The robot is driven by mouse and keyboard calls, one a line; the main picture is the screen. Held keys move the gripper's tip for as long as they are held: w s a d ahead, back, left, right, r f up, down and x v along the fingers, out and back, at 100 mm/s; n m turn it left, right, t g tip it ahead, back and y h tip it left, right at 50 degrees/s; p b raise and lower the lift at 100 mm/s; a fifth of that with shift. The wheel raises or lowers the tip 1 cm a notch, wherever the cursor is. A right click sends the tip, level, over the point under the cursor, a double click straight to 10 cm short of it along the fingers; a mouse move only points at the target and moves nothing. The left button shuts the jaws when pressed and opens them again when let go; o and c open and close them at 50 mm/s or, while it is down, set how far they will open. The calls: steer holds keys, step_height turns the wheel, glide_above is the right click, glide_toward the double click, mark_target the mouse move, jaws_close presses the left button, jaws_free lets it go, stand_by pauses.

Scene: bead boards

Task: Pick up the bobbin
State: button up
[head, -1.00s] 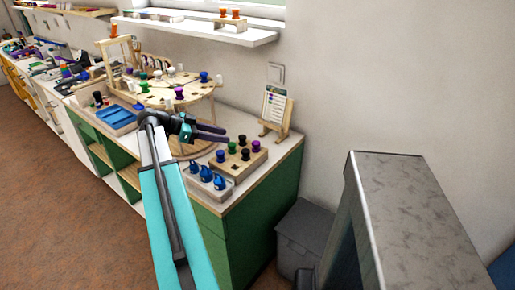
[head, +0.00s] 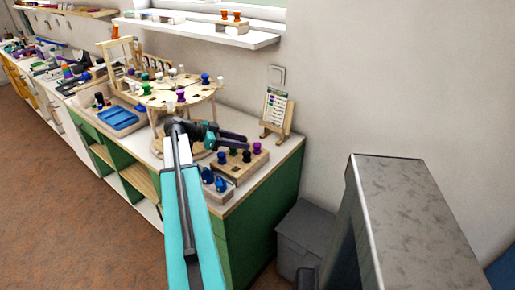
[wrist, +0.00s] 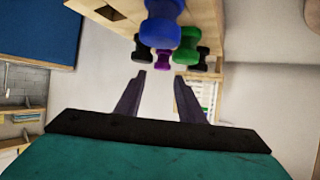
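Several spool-shaped bobbins stand on a wooden board (head: 232,171) near the counter's right end. A blue bobbin (wrist: 168,28), a green one (wrist: 189,46), a purple one (wrist: 163,57) and black ones (wrist: 142,49) show at the top of the wrist view. In the head view I see a blue bobbin (head: 222,157) and a black one (head: 246,156); my fingers partly hide the others. My gripper (head: 246,142) is over the board, and in the wrist view my gripper (wrist: 160,82) is open with nothing between the fingers. Which bobbin is meant cannot be told.
A block with blue knobs (head: 221,185) stands in front of the board. A round wooden stand (head: 157,99) with more bobbins is left of my arm, near a blue tray (head: 118,117). A card on an easel (head: 275,112) stands behind the board.

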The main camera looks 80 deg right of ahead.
mark_target(256, 145)
steer(key=shift+s+d, duration=0.1)
steer(key=shift+s, duration=0.05)
steer(key=shift+p+x, duration=0.9)
steer(key=shift+x, duration=1.7)
steer(key=shift+d+f, duration=0.1)
steer(key=shift+c, duration=0.4)
steer(key=c, duration=0.7)
